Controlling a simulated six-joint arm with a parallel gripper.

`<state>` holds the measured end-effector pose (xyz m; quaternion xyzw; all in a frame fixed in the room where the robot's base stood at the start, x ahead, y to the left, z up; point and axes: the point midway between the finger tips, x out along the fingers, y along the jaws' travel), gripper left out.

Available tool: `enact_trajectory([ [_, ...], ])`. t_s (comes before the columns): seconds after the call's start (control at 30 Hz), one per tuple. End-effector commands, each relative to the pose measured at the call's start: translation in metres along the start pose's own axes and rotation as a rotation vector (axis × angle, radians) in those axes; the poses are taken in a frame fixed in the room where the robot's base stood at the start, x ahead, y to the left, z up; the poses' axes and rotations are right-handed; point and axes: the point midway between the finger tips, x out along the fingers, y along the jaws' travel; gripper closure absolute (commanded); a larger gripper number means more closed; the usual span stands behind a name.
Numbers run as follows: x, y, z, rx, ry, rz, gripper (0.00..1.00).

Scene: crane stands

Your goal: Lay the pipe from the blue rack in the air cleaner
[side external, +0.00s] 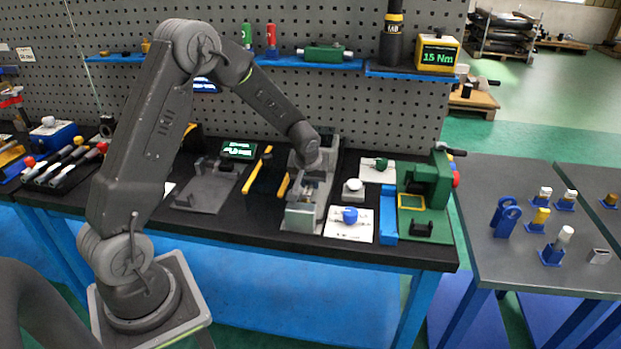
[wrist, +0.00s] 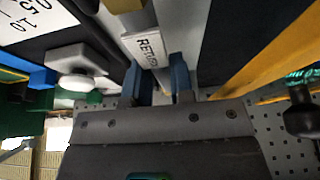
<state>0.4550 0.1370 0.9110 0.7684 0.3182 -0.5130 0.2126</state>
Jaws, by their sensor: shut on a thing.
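My gripper (side external: 309,186) is low over a long grey-green trough-like unit (side external: 300,218) at the middle of the bench, which I take for the air cleaner. In the wrist view my gripper's blue fingertips (wrist: 158,84) are close together around a narrow pale piece, which I take for the pipe; most of it is hidden. A white label reading RETURN (wrist: 149,46) lies just beyond the fingertips. I cannot tell whether the held piece touches the unit. A blue rack-like piece (side external: 389,213) lies to the right; I cannot be sure it is the blue rack.
Yellow bars (side external: 257,170) lie left of the unit. A white plate with a blue knob (side external: 350,215) is close on its right, near a white round knob (side external: 353,188). A green machine (side external: 428,186) stands further right. A perforated wall (side external: 345,105) rises behind.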

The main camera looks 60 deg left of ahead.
Motion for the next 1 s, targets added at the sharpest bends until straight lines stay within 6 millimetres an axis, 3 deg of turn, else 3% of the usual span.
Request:
enact_trajectory([
  [0.33, -0.0004, 0.0001, -0.0006, 0.000, 0.001, 0.000, 1.00],
  [0.37, -0.0004, 0.0001, -0.0006, 0.000, 0.001, 0.000, 0.75],
  [0.63, -0.0003, 0.0000, -0.0004, 0.000, 0.001, 0.000, 0.49],
  [1.0, -0.0085, 0.0000, -0.0004, 0.000, 0.001, 0.000, 0.48],
])
